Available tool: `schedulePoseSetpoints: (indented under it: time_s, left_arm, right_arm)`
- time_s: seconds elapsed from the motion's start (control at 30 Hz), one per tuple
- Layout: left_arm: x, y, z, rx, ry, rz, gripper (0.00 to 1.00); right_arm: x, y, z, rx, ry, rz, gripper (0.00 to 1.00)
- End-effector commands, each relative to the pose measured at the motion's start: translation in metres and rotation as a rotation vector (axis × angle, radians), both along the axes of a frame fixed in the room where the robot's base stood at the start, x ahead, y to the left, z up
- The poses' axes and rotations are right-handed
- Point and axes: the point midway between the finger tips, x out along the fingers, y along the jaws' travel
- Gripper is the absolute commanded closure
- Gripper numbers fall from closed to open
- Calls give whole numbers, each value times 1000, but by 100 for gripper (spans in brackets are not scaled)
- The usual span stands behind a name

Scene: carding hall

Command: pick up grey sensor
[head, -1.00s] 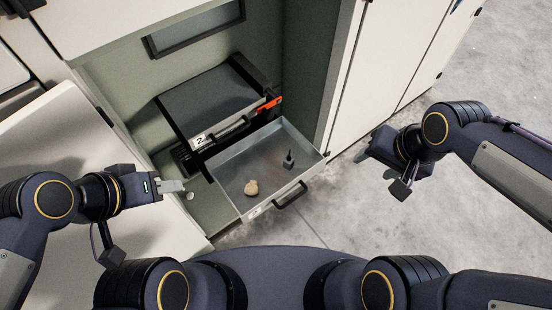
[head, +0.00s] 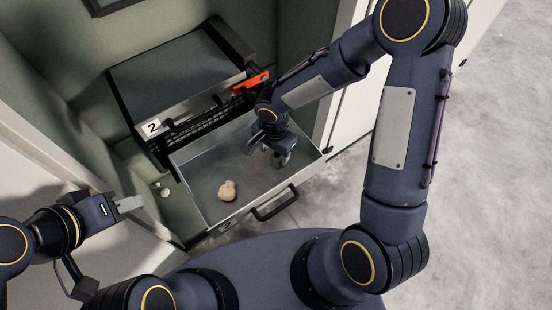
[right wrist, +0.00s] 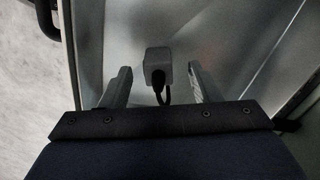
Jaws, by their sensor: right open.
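The grey sensor (right wrist: 158,62), a small dark grey block with a black cable, shows in the right wrist view between the two fingers of my right gripper (right wrist: 158,88). A gap shows on each side of it. In the head view my right gripper (head: 277,155) points down into the right part of the open drawer (head: 232,217), and it hides the sensor there. My right gripper is open. My left gripper (head: 130,204) is left of the drawer, away from the sensor; I cannot tell its opening.
A beige lump (head: 227,190) lies in the drawer, left of my right gripper. A grey unit labelled 2 (head: 180,75) with a red part (head: 251,83) stands behind the drawer. The drawer's black handle (head: 275,204) sticks out in front. The floor at right is clear.

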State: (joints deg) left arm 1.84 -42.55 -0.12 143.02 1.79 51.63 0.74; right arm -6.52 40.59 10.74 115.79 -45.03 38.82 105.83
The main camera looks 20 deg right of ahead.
Motion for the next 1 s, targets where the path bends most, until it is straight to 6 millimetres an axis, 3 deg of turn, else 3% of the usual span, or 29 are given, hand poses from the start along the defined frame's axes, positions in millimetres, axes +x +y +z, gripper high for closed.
schedulePoseSetpoints:
  time_s: [0.1, 0.23, 0.57, 0.93, 1.0]
  left_arm:
    - [0, 0, -12, 0, 0, 0, 64]
    - [0, 0, -17, 0, 0, 0, 64]
    - [0, 0, -17, 0, 0, 0, 64]
    - [0, 0, -17, 0, 0, 0, 64]
    - [0, 0, -17, 0, 0, 0, 64]
  right_arm:
    - [-1, -3, -23, 0, 5, -1, 44]
    - [-1, -3, -39, 0, 3, 1, 44]
    - [0, -3, -43, 0, 1, 0, 44]
    - [0, -3, -43, 0, 1, 0, 92]
    - [0, -3, -43, 0, 1, 0, 92]
